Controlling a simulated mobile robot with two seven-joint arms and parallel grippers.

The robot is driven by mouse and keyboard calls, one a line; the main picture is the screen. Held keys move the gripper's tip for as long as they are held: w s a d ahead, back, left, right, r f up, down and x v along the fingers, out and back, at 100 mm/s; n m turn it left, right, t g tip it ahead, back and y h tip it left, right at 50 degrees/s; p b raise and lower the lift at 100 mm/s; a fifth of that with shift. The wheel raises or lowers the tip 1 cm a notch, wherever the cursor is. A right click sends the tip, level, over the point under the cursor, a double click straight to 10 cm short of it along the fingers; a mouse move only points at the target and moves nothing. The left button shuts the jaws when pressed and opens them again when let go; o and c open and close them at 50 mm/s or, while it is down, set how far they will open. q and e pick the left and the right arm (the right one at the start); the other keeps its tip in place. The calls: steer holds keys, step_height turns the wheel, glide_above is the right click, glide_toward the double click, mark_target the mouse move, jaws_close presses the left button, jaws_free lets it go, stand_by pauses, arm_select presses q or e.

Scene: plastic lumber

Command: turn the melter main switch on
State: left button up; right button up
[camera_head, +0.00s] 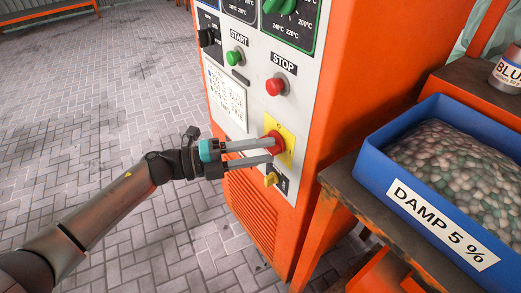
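The main switch is a red rotary knob (277,139) on a yellow plate (285,132), low on the front panel of the orange melter cabinet (350,70). My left gripper (273,151) reaches in from the left with its two long fingers apart. Its fingertips are at the red knob, the upper one overlapping it in the picture and the lower one just below it. I cannot tell whether they touch the knob. The fingers hide part of the knob, and its on/off marking cannot be read. My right gripper is not in view.
Above the switch are a green START button (235,59) and a red STOP button (275,87). A small yellow knob (270,179) sits just below the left gripper. A blue crate (370,150) labelled "DAMP 5 %" stands on a bench at right. The paved floor at left is clear.

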arm_select(q)
steer(key=shift+a, duration=0.1)
steer(key=shift+s+a, duration=0.1)
steer(key=shift+a, duration=0.2)
steer(key=p+v, duration=0.2)
steer(key=v, duration=1.2)
steer(key=shift+a, duration=0.25)
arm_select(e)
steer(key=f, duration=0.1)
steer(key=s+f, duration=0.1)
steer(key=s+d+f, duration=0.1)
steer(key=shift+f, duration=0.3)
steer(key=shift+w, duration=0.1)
